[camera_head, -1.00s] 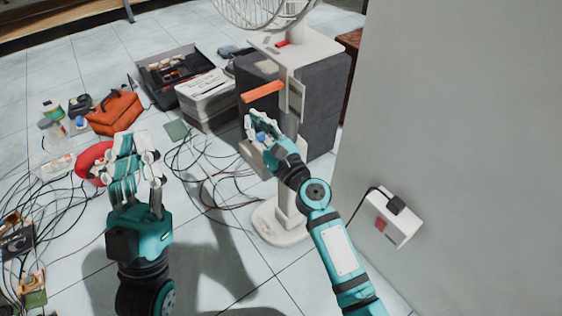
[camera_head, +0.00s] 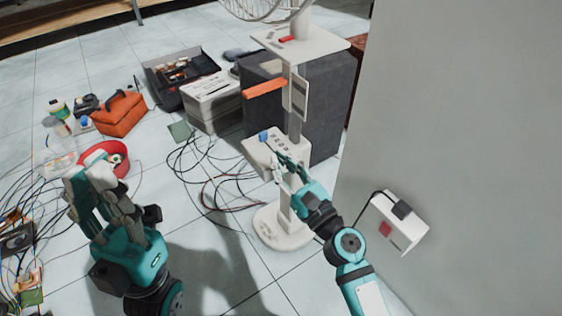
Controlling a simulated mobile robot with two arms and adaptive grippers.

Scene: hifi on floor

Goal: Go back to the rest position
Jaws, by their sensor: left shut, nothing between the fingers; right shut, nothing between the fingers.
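My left gripper (camera_head: 88,172) is in the lower left of the head view, shut and empty, with its fingers pointing up in front of the cables on the floor. My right gripper (camera_head: 275,158) is shut and empty, in front of the white fan stand (camera_head: 294,110). Its fingers overlap the stand's control panel (camera_head: 258,152), which has a blue knob (camera_head: 264,136). I cannot tell whether the fingertips touch the panel.
A grey wall (camera_head: 465,120) with a white socket box (camera_head: 399,222) fills the right. A dark grey speaker box (camera_head: 325,105) stands behind the fan. An orange bag (camera_head: 120,115), a red bowl (camera_head: 98,152), a toolbox (camera_head: 180,75) and loose cables (camera_head: 200,160) lie on the tiled floor.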

